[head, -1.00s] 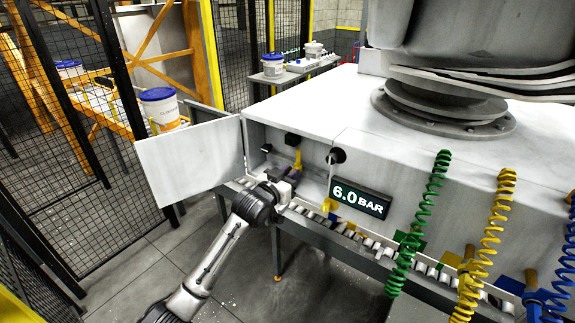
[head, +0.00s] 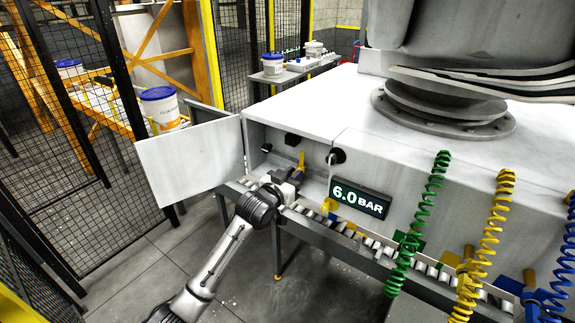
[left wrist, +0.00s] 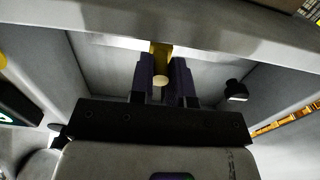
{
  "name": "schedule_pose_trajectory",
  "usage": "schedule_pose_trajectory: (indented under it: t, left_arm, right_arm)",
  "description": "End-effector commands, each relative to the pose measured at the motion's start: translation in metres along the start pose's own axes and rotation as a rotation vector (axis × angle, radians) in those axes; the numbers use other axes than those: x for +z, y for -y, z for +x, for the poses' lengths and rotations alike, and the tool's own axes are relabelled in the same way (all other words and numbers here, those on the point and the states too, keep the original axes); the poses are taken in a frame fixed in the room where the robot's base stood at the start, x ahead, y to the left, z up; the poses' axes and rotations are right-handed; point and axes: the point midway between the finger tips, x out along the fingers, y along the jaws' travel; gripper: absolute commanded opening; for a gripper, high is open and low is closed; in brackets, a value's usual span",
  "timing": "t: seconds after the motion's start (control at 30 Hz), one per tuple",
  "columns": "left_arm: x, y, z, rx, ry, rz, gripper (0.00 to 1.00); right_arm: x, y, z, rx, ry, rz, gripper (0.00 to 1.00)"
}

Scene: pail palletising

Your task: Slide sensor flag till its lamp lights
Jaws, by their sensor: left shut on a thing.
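The yellow sensor flag (head: 301,158) stands upright inside the open white cabinet (head: 262,131). My left gripper (head: 295,173) reaches into the cabinet from the front and is shut on the flag. In the left wrist view, the two dark fingers of the left gripper (left wrist: 165,78) close around the yellow flag (left wrist: 160,55). A pale round spot shows between the fingers; I cannot tell what it is. I cannot make out a lit lamp in either view. My right gripper is out of view.
The cabinet door (head: 190,160) hangs open at the left. A 6.0 BAR display (head: 360,197) sits right of the opening. A roller conveyor (head: 350,235) runs below. Green (head: 420,210), yellow and blue coiled hoses hang at the right. Mesh fencing (head: 75,150) stands at the left.

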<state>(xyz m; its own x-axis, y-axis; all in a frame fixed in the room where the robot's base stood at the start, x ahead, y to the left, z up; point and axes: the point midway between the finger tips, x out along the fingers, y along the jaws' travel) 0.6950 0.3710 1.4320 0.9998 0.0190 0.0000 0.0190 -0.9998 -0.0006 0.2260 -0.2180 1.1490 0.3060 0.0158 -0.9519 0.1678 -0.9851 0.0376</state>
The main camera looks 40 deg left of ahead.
Motion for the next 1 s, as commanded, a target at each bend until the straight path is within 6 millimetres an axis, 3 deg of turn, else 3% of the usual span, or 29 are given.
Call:
schedule_pose_trajectory:
  t: [1.0]
  left_arm:
    - [0.001,-0.012,0.000,0.001,0.003,-0.001,0.00]
  right_arm:
    - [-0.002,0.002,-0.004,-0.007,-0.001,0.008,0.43]
